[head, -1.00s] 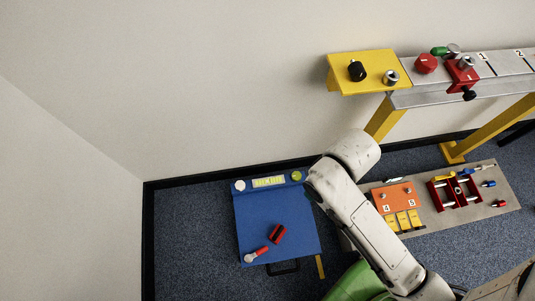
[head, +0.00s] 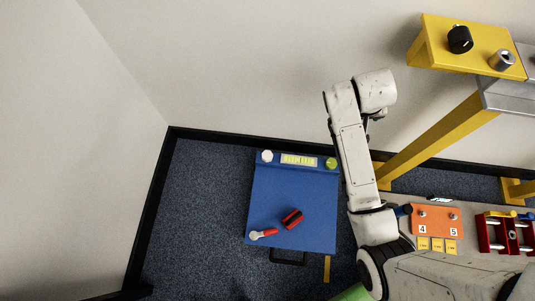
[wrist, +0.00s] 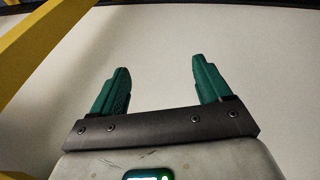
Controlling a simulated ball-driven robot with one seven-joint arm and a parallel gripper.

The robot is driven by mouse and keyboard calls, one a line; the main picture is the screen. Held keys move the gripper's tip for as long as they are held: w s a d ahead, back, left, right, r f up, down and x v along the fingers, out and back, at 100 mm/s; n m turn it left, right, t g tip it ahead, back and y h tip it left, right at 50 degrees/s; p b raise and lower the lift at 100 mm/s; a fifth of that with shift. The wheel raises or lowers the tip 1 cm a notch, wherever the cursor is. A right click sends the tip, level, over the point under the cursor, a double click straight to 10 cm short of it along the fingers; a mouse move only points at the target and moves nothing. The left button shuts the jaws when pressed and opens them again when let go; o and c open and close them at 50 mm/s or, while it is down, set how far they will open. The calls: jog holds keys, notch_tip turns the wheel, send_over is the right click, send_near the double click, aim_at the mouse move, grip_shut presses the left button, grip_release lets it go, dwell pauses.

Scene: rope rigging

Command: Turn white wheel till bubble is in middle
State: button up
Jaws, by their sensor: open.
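A small white round part (head: 267,156), which looks like the white wheel, sits at the far left corner of a blue board (head: 270,200) low in the room. A yellow-green strip (head: 298,160) with dark marks lies beside it, and a yellow-green round piece (head: 331,163) is at the far right corner. I cannot make out a bubble. My gripper (wrist: 160,72) has two teal fingers spread apart with nothing between them, facing the pale wall. In the head view my arm stands right of the blue board and mostly hides the gripper.
A red-and-black block (head: 292,219) and a red-handled tool (head: 263,234) lie on the blue board. A yellow stand (head: 465,45) with black and metal knobs is upper right. An orange panel (head: 436,220) and red frame (head: 500,232) lie lower right. Floor left of the board is clear.

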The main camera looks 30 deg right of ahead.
jog(key=w+f+m+b, duration=0.2)
jog(key=w+f+b, duration=0.5)
jog(key=f, duration=0.3)
jog(key=m+g+y+b, duration=0.2)
jog(key=y+b, duration=0.2)
jog(key=b, duration=0.9)
send_near(267, 155)
notch_tip(267, 155, down, 9)
jog(key=b, duration=0.6)
jog(key=shift+s+b, duration=0.15)
jog(key=shift+b, duration=0.2)
jog(key=shift+c, duration=0.2)
